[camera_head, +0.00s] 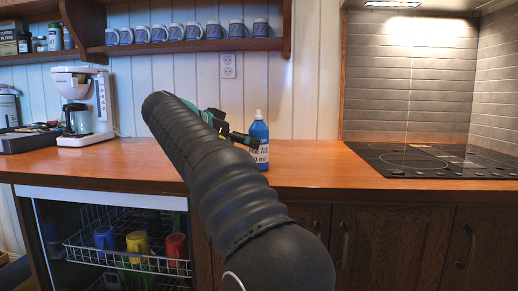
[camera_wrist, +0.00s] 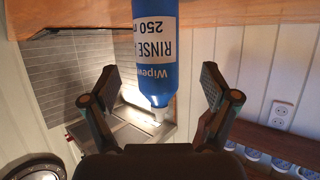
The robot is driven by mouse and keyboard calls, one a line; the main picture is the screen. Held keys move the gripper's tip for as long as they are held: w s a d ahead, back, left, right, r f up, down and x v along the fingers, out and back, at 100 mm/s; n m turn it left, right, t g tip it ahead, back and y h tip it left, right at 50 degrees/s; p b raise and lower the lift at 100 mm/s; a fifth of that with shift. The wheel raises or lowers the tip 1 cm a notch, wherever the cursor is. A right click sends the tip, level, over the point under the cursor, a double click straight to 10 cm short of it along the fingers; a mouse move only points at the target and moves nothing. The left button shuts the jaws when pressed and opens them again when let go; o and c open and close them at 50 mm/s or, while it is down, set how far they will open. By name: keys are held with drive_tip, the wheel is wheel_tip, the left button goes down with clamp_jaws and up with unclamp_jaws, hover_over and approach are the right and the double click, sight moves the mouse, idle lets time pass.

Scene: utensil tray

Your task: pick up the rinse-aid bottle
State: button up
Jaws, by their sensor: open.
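The rinse-aid bottle (camera_head: 259,132) is blue with a white label and a pale cap, and stands upright on the wooden counter (camera_head: 310,172). My arm hides part of its left side in the head view. My gripper (camera_head: 238,137) is beside the bottle, on its left in that view. In the wrist view, which is upside down, the bottle (camera_wrist: 152,75) shows its label and cap between the two spread fingers of my gripper (camera_wrist: 159,82). Gaps show on both sides, and the gripper is open and empty. How far the bottle is from the fingertips is hard to tell.
A black cooktop (camera_head: 430,160) lies to the right. A white coffee maker (camera_head: 85,105) and a dark tray (camera_head: 28,139) are at the left. Several mugs (camera_head: 190,31) stand on the shelf above. Below, an open dishwasher rack (camera_head: 125,262) holds cups. The counter right of the bottle is clear.

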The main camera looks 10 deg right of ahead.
drive_tip(key=shift+x, duration=3.2)
drive_tip(key=shift+s+f, duration=0.1)
drive_tip(key=shift+s, duration=0.1)
drive_tip(key=c, duration=1.4)
